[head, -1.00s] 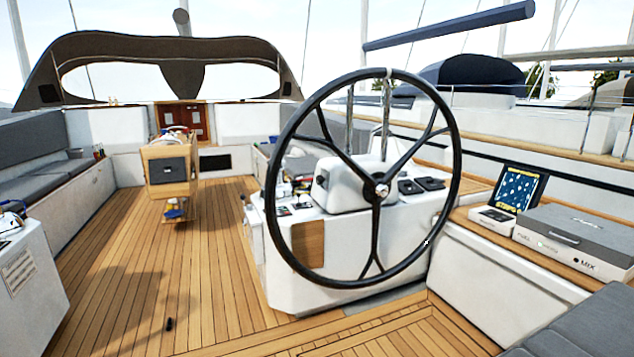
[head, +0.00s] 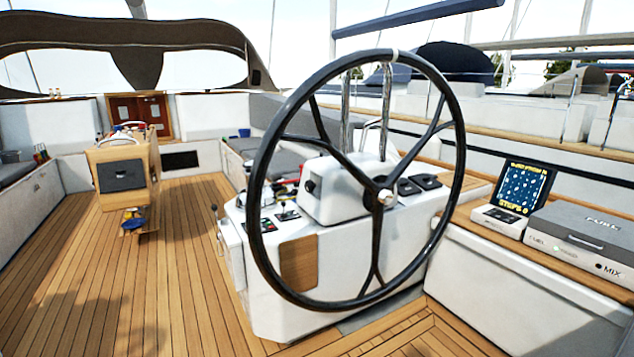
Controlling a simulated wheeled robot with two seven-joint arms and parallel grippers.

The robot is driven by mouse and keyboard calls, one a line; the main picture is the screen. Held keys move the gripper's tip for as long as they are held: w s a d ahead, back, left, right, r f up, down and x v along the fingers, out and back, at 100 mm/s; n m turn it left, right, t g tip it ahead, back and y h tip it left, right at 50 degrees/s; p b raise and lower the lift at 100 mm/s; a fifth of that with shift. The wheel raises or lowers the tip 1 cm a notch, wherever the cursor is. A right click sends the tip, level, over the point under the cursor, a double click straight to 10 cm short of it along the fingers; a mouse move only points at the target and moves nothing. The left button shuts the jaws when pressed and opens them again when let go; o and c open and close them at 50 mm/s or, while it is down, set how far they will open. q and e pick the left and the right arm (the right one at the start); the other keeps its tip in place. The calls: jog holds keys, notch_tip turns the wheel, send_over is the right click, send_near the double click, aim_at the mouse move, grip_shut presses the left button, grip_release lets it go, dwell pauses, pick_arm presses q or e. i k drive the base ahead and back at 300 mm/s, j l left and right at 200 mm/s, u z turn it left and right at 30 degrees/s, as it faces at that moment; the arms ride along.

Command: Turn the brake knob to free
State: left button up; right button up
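The black steering wheel (head: 376,248) stands upright in front of the white helm console (head: 262,300). A small metallic hub (head: 385,197) sits at its centre. A small dark round knob (head: 310,186) shows on the left side of the white pod (head: 340,208) behind the wheel. Which of these is the brake knob I cannot tell, and no brake marking is readable. The wheel's rim and spokes cover parts of the console. Neither of my grippers is in view.
A lever (head: 215,212) stands at the console's left side. A lit screen (head: 524,186) and a grey case (head: 585,232) sit on the right side ledge. A wooden cockpit table (head: 150,165) stands further forward.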

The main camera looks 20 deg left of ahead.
aim_at(309, 185)
jog(key=i+j+z, duration=0.15)
jog(key=j, duration=0.3)
jog(key=i+j+z, duration=0.15)
jog(key=i+j, duration=0.15)
jog(key=j, duration=0.15)
jog(key=i+j+z, duration=0.15)
jog(key=j, duration=0.3)
jog(key=i+j+z, duration=0.1)
jog(key=j, duration=0.4)
jog(key=i+j+z, duration=0.15)
jog(key=j, duration=0.4)
jog(key=i+j+z, duration=0.15)
jog(key=j, duration=0.4)
jog(key=i+j+z, duration=0.15)
jog(key=j, duration=0.35)
jog(key=i+j+z, duration=0.15)
jog(key=j, duration=0.4)
jog(key=k, duration=0.05)
